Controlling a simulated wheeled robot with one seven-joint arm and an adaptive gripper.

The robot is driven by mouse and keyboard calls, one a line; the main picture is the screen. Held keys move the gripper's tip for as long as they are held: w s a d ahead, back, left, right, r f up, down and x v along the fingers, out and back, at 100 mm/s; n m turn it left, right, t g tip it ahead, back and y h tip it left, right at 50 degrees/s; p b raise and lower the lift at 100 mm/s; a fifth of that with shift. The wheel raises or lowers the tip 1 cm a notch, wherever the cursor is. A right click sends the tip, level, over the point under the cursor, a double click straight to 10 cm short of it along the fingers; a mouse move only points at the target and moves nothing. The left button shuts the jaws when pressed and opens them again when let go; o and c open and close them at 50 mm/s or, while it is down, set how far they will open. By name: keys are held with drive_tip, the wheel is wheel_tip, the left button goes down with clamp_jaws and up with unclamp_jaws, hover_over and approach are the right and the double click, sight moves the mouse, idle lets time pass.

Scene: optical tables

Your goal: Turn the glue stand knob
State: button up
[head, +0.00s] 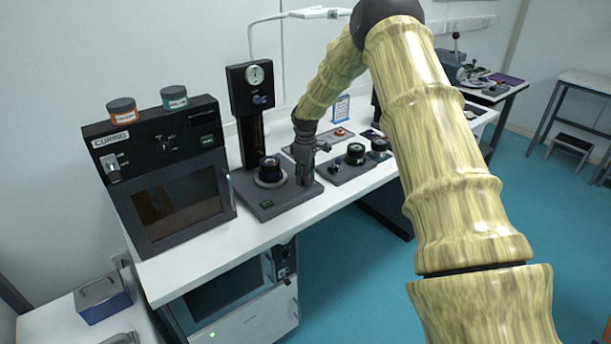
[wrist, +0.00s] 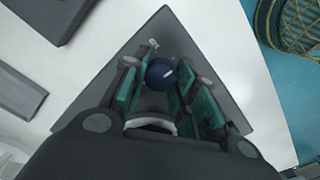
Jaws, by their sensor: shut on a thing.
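The glue stand (head: 240,115) is a dark column on a grey base plate (head: 290,205), with a round gauge (head: 255,75) at its top. My gripper (head: 305,180) points down over the right part of the base. In the wrist view, a round dark blue knob (wrist: 160,74) with a white pointer line sits between the fingers of my gripper (wrist: 157,82), above the grey plate (wrist: 200,50). The fingers are shut on it from both sides. In the head view my gripper hides this knob. A dark round container (head: 269,168) stands on the base to the left of my gripper.
A curing oven (head: 150,140) with two jars on top stands left of the stand. Low panels with dark round parts (head: 355,153) lie close on the right. The bench's front edge (head: 240,245) is clear.

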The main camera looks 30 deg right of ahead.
drive_tip(key=m, duration=0.5)
drive_tip(key=shift+w+d+r+m+p, duration=0.1)
drive_tip(key=shift+r+m+p, duration=0.05)
drive_tip(key=shift+m+p, duration=0.15)
drive_tip(key=m, duration=0.5)
drive_tip(key=shift+m, duration=0.3)
drive_tip(key=shift+c, duration=0.2)
drive_tip(key=o, duration=0.8)
drive_tip(key=shift+o, duration=1.3)
wheel_tip(320, 180, up, 12)
